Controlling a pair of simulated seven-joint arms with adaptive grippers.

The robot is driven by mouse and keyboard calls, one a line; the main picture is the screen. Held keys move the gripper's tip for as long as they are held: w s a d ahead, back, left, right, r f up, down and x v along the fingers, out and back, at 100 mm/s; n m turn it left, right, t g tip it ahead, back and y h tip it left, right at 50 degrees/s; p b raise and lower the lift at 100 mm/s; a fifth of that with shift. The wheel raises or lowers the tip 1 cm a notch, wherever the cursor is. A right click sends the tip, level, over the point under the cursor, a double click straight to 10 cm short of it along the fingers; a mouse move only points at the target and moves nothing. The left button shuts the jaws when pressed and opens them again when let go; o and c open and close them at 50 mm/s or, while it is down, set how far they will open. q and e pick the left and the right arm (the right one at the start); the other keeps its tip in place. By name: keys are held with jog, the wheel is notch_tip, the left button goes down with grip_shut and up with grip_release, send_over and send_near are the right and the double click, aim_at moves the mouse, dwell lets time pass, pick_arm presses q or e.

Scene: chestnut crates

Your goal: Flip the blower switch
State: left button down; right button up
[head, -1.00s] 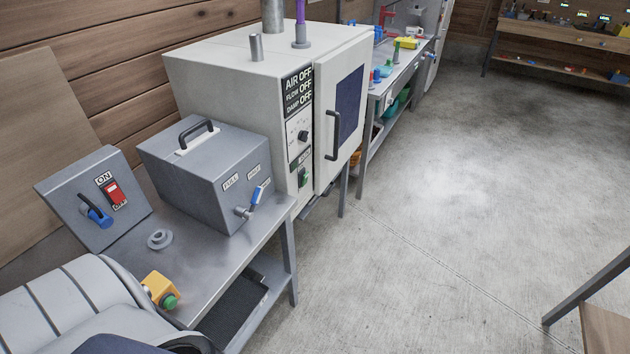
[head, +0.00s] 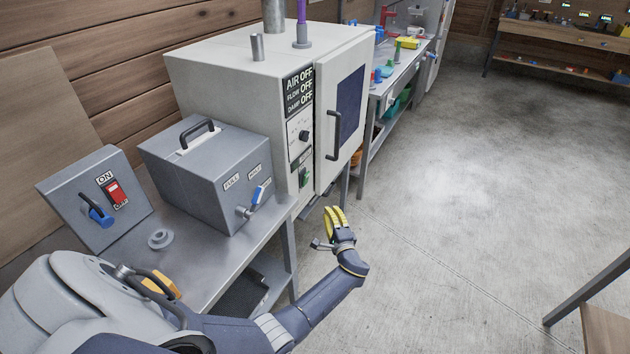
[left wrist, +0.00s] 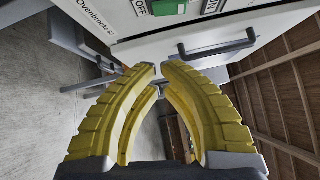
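A green rocker switch (head: 304,177) sits low on the front panel of the cream oven (head: 230,75); I take it for the blower switch, but its label is too small to read. It also shows at the top edge of the left wrist view (left wrist: 169,7), between OFF and ON plates, partly cut off. My left gripper (head: 333,210) is in front of the oven, lower and right of the switch, apart from it. Its yellow fingers (left wrist: 159,70) have their tips almost together, with nothing between them. My right gripper is not in view.
A grey box with a red ON/OFF switch (head: 115,193) and blue lever stands left on the metal bench (head: 200,265). A grey lidded box (head: 205,175) with a blue-handled valve stands beside the oven. The oven door handle (head: 334,135) sticks out.

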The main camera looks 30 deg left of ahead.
aim_at(306, 179)
pick_arm(q)
jog(key=r, duration=0.3)
jog(key=shift+w+t+y, duration=0.3)
jog(key=shift+w, duration=0.1)
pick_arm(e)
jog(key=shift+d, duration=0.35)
pick_arm(q)
jog(key=s+a+x, duration=0.2)
jog(key=x, duration=1)
jog(key=shift+w+a+r, duration=0.2)
jog(key=shift+a, duration=0.05)
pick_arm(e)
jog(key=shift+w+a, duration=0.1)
